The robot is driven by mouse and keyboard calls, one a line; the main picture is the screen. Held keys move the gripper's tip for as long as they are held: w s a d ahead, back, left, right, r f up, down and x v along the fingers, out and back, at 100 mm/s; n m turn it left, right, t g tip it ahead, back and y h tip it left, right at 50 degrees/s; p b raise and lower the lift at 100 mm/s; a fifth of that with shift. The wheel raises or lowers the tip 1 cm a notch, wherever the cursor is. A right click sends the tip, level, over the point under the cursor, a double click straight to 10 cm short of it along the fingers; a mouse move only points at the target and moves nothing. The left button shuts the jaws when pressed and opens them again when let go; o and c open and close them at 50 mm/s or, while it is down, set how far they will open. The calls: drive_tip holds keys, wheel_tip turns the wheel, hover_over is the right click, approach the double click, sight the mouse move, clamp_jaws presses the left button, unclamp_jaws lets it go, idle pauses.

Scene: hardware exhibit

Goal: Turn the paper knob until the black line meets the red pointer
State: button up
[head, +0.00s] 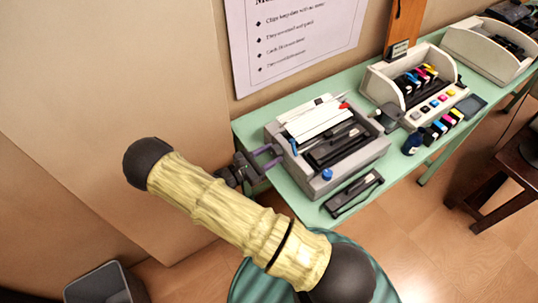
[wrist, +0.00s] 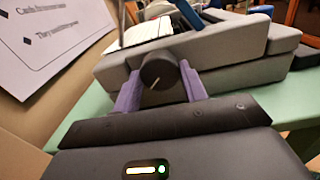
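The grey typewriter-like machine (head: 325,150) stands on the green table, with white paper (head: 318,118) in its top. In the wrist view its dark round knob (wrist: 160,72) faces me, with a short pale line tilted on its face. I make out no black line on it. A small red piece (head: 343,106) shows near the paper's right end in the head view; I cannot tell if it is the pointer. My gripper (head: 279,154) is at the machine's left side. Its purple fingers (wrist: 160,80) stand apart on either side of the knob; contact is not clear.
The green table (head: 250,130) runs along the wall under a sign (head: 290,40). A black stapler-like tool (head: 353,194) lies in front of the machine. A cream ink-cartridge stand (head: 420,85) and a dark blue bottle (head: 412,143) are to its right. A dark stool (head: 505,175) stands at right.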

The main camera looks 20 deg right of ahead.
drive_tip(key=shift+n, duration=0.3)
drive_tip(key=n+p, duration=0.1)
drive_tip(key=n, duration=0.2)
drive_tip(key=shift+r, duration=0.1)
drive_tip(key=n+p, duration=0.1)
drive_tip(key=n, duration=0.2)
drive_tip(key=shift+n, duration=0.3)
drive_tip(key=n+p, duration=0.1)
drive_tip(key=n, duration=0.3)
drive_tip(key=shift+n, duration=0.3)
drive_tip(key=shift+w+n+p, duration=0.1)
drive_tip(key=shift+n+p, duration=0.2)
drive_tip(key=shift+n, duration=1.5)
drive_tip(key=o, duration=1)
drive_tip(key=shift+c, duration=0.2)
drive_tip(key=shift+a, duration=0.15)
